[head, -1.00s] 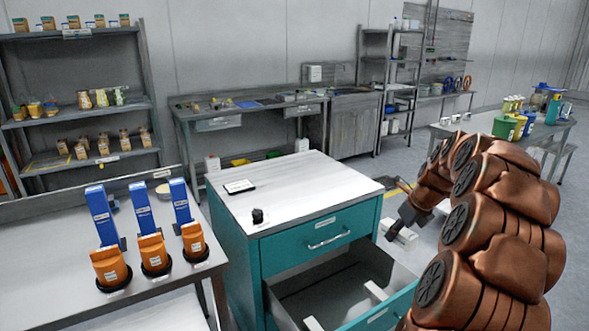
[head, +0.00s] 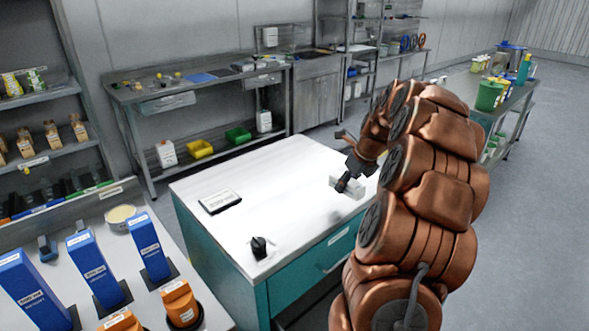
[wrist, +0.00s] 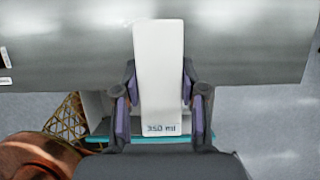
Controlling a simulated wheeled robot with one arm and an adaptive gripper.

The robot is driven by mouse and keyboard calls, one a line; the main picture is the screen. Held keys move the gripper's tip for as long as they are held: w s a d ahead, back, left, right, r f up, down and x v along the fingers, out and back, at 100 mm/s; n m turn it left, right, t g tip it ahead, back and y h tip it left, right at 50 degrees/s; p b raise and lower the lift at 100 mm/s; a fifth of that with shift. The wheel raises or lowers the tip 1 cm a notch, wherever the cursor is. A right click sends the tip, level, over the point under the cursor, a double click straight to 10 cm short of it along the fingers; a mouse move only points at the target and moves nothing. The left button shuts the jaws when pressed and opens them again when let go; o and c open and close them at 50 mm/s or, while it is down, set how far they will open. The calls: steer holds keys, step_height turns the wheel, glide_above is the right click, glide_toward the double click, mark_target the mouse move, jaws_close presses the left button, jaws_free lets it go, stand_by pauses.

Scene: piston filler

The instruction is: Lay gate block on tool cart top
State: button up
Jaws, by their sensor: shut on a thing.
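The gate block is a pale block (wrist: 158,75) marked "350 ml" in the wrist view, and it also shows in the head view (head: 348,193). My gripper (wrist: 158,108) is shut on it, one finger on each side. In the head view my gripper (head: 350,184) is over the right part of the tool cart top (head: 245,185), a white surface on a teal cabinet. Whether the block touches the top cannot be told.
A dark-framed label or small device (head: 220,201) lies at the cart top's left, and a black knob-like item (head: 259,246) stands near its front edge. The middle of the top is clear. Blue boxes (head: 95,268) stand on the bench at left.

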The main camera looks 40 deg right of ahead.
steer(key=shift+w+d+f+p, duration=0.25)
steer(key=shift+w+d+p, duration=0.35)
steer(key=shift+w+d, duration=1.25)
steer(key=shift+w+d+f+p, duration=0.2)
steer(key=shift+w+d+p, duration=0.45)
steer(key=shift+w+d, duration=1.2)
steer(key=shift+w+d+f+p, duration=0.25)
steer(key=shift+w+d+p, duration=0.35)
steer(key=shift+w+d, duration=1.2)
steer(key=shift+w+a, duration=0.5)
steer(key=shift+w, duration=0.1)
steer(key=shift+f+p, duration=0.55)
steer(key=shift+f, duration=1.25)
steer(key=shift+f, duration=0.1)
steer(key=o, duration=1.2)
steer(key=b+v, duration=0.2)
steer(key=v, duration=1)
